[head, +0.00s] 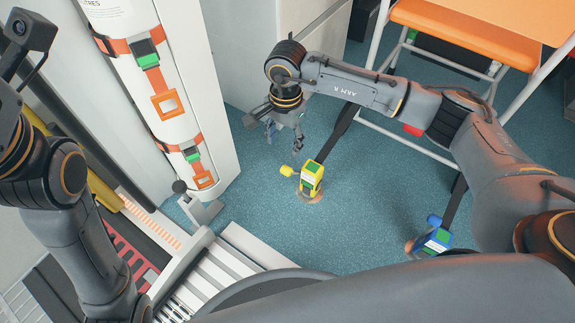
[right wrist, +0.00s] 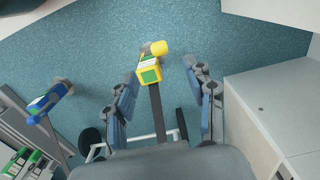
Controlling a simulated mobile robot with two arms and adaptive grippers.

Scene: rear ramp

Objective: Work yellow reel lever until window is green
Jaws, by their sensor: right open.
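The yellow reel (head: 312,176) stands on the blue floor with a dark strap running up from it. Its yellow lever (head: 287,170) sticks out to the left. Green patches show on the reel, but I cannot tell which is the window. My right gripper (head: 284,132) is open and empty, above and a little behind the lever. In the right wrist view, the reel (right wrist: 150,72) and lever (right wrist: 161,47) appear beyond and between the open fingers (right wrist: 162,78), apart from them. My left arm shows at the left; its gripper is out of view.
A blue reel (head: 436,241) with a strap stands at the right; it also shows in the right wrist view (right wrist: 42,104). White cylinders with orange straps (head: 150,60) stand at the left. An orange seat (head: 470,35) is at the upper right. Floor around the yellow reel is clear.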

